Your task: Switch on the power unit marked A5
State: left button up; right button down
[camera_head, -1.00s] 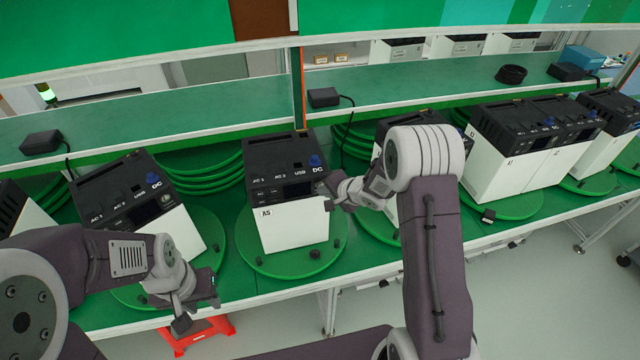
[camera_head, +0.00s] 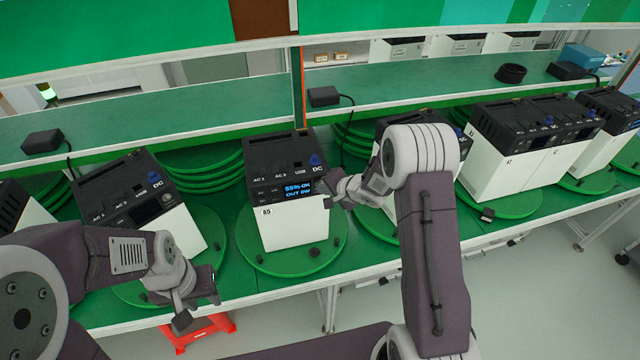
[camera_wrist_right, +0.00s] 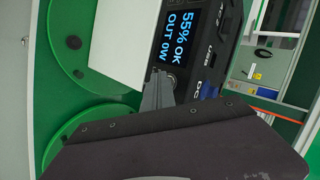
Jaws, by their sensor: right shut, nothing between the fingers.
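The power unit marked A5 (camera_head: 292,228) stands on a green turntable, white below and black on top, its label facing me. Its display (camera_head: 298,190) is lit blue; in the right wrist view the display (camera_wrist_right: 172,38) reads 55% OK, OUT 0W. My right gripper (camera_head: 331,193) is shut and empty at the right end of the front panel, beside the display. In the right wrist view its fingertips (camera_wrist_right: 157,88) are at the panel below the display and hide part of it; I cannot tell whether they touch. My left gripper (camera_head: 199,309) appears open and empty, low at the left, away from A5.
Another unit (camera_head: 140,200) with a dark display stands to the left, partly behind my left arm. More units (camera_head: 510,165) stand on turntables to the right. A shelf (camera_head: 215,112) runs behind, with black adapters on it. A red stool (camera_head: 198,332) is under the bench.

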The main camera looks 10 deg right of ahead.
dwell(0.4)
jog(key=shift+s, duration=0.7)
jog(key=shift+s, duration=0.15)
jog(key=s, duration=0.4)
jog(key=shift+s+d+b, duration=0.1)
jog(key=shift+s+b, duration=0.3)
